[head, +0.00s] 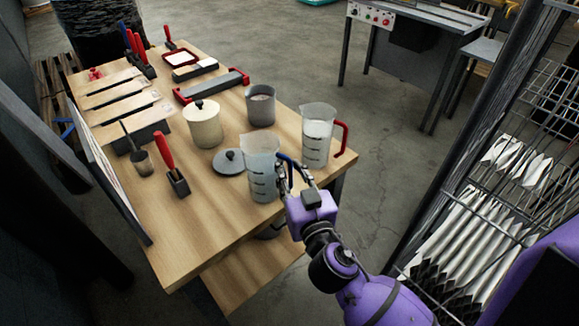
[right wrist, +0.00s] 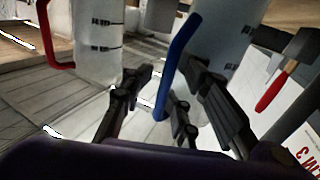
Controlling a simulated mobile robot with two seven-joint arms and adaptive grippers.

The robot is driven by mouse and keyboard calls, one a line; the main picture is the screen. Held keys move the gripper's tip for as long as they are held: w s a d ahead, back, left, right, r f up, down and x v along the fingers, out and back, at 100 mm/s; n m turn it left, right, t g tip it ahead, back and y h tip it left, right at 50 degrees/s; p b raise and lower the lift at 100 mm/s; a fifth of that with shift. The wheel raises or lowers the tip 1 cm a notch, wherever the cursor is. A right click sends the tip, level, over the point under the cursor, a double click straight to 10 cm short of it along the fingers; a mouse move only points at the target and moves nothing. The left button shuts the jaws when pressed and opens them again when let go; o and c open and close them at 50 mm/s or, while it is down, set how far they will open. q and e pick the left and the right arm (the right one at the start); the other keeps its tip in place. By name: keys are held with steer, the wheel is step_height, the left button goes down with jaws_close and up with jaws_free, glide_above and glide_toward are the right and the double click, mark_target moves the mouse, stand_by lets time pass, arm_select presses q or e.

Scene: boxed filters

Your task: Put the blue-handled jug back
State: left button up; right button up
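The blue-handled jug (head: 262,170), clear with dark markings, stands upright near the front right of the wooden table. Its blue handle shows in the right wrist view (right wrist: 176,65). My right gripper (head: 288,175) is at this handle. In the right wrist view its fingers (right wrist: 168,100) are spread, with the handle between them and a gap on the left side. A similar clear jug with a red handle (head: 318,135) stands just behind and to the right. My left gripper is not in view.
On the wooden table (head: 215,225) are a grey lid (head: 229,161), a cream pot (head: 203,125), a grey container (head: 260,105) and a red-handled tool in a black holder (head: 172,170). A wire rack (head: 500,190) stands at right. The table's front is bare.

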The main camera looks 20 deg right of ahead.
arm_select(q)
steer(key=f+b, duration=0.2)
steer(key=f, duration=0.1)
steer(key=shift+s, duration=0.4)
arm_select(e)
steer(key=s, duration=1)
steer(key=shift+s+a, duration=0.25)
steer(key=shift+a, duration=0.05)
steer(key=s+d+f+n+g, duration=0.1)
steer(key=s+f+g, duration=0.3)
steer(key=f, duration=0.7)
steer(key=s+d+f+g, duration=0.1)
steer(key=s+f+g, duration=0.1)
steer(key=s+f, duration=0.6)
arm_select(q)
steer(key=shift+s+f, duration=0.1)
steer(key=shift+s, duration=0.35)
arm_select(e)
steer(key=s+d+f+g+y, duration=0.1)
steer(key=s+f+g, duration=0.3)
steer(key=s+f, duration=0.8)
step_height(320, 180, down, 2)
steer(key=shift+f, duration=0.25)
